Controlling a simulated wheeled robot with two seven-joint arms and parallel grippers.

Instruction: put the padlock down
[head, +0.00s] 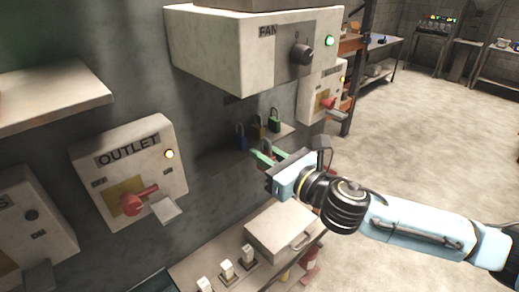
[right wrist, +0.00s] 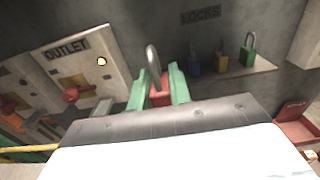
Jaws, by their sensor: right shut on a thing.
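My right gripper (head: 264,156) has green fingers and is shut on a red padlock (right wrist: 160,93) with a grey shackle pointing up. In the right wrist view the gripper (right wrist: 158,88) hides part of the padlock's body. The padlock is held in front of a wall shelf (head: 217,160). A blue padlock (head: 240,140), a yellow padlock (head: 257,130) and a green padlock (head: 274,121) stand upright on this shelf. In the right wrist view the shelf (right wrist: 234,74) lies beyond and to the right of the held padlock. My left gripper is out of view.
A sign reading LOCKS (right wrist: 200,15) is above the shelf. The FAN box (head: 220,55) juts out above it. The OUTLET box (head: 125,165) with a red handle is to the left. A closed case (head: 285,230) lies below. The shelf's left part is bare.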

